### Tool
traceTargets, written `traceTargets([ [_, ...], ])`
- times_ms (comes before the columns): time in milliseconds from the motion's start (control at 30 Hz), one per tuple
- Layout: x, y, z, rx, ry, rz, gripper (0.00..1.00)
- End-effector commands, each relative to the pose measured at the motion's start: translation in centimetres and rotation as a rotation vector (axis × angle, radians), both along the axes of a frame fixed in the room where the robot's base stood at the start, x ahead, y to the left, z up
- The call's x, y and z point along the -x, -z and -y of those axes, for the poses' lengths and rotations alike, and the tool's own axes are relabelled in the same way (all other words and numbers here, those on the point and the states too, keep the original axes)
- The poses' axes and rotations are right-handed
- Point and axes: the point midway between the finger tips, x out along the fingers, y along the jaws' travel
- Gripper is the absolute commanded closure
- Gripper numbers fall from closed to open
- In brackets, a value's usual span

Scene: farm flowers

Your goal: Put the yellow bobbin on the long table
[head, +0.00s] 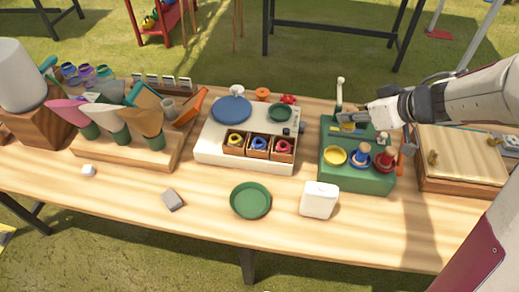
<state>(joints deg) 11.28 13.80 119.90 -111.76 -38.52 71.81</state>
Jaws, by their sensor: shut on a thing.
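My gripper (352,117) is over the back part of the green stand (355,182), right of the centre of the picture. It is shut on a small yellowish thing, the yellow bobbin (348,127), which is mostly hidden by the fingers. Whether the bobbin touches the stand cannot be told. The long table (120,190) is pale wood and carries all of these.
A white container (319,200), a green plate (250,200) and a grey block (172,199) are in front. A cream unit (211,146) with coloured rolls stands left of the stand, a wooden box (462,180) right. The front left tabletop is mostly clear.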

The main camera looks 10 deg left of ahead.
Motion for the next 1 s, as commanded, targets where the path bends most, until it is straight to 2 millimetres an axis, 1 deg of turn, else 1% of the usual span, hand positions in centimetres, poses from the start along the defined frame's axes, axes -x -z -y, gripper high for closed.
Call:
traceTargets([
  [33,-0.8,0.1,0.5,-0.001,0.009,0.0,1.0],
  [267,-5.1,0.6,3.2,-0.001,0.057,-0.003,1.0],
  [500,-9.5,1.5,6.5,-0.002,0.112,-0.004,1.0],
  [800,-14.6,2.9,10.8,-0.002,0.181,-0.004,1.0],
  [1000,-17.5,4.2,14.0,-0.002,0.229,-0.004,1.0],
])
